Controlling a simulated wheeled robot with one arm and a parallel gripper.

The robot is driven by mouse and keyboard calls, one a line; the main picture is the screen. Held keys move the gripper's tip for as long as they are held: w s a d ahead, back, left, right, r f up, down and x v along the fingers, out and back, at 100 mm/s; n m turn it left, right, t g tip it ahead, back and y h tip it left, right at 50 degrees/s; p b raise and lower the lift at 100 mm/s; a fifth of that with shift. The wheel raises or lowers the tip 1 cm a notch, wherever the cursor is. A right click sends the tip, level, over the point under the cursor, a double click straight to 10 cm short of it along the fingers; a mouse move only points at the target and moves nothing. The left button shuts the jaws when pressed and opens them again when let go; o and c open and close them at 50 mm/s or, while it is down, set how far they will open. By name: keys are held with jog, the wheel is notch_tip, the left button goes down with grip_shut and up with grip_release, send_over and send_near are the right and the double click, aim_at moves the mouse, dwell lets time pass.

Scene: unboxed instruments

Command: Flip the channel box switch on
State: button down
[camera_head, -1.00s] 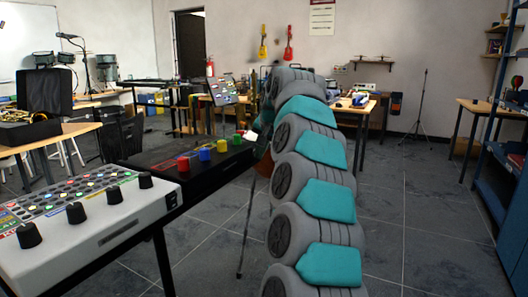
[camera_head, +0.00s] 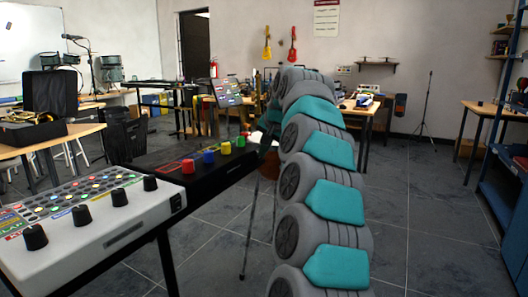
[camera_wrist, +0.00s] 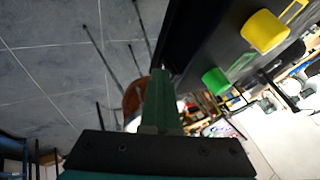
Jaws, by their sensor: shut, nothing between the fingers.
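A black box (camera_head: 165,160) with red, blue, yellow and green knobs stands left of my arm. Its yellow knob (camera_wrist: 265,31) and green knob (camera_wrist: 215,80) show at the upper right of the wrist view. Nearer is a white control box (camera_head: 125,237) with black knobs and lit buttons; a small dark switch (camera_head: 177,201) is on its right end. I cannot tell which box the task means or the switch's position. My gripper (camera_wrist: 161,75) is shut and empty, its fingers apart from the knobs in the wrist view. In the head view my arm hides most of it.
Both boxes rest on a dark stand with thin legs. Open grey tiled floor lies right of my arm. A blue shelf (camera_head: 512,190) stands at the right edge. A wooden table (camera_head: 60,137) with a black case is at the left, and a tripod (camera_head: 425,115) stands far back.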

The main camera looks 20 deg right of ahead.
jog(key=shift+r, duration=0.1)
dwell(0.3)
jog(key=s+d+f+v, duration=0.1)
jog(key=d+v, duration=0.1)
jog(key=v, duration=1)
jog(key=shift+s, duration=0.3)
jog(key=shift+d, duration=0.1)
jog(key=s+d+f+m+t+y+b, duration=0.1)
jog(key=d+f+t+y, duration=0.2)
jog(key=d+f+y, duration=0.3)
jog(key=shift+s+d+f+y+b, duration=0.35)
jog(key=shift+d+y, duration=0.2)
jog(key=shift+y, duration=0.45)
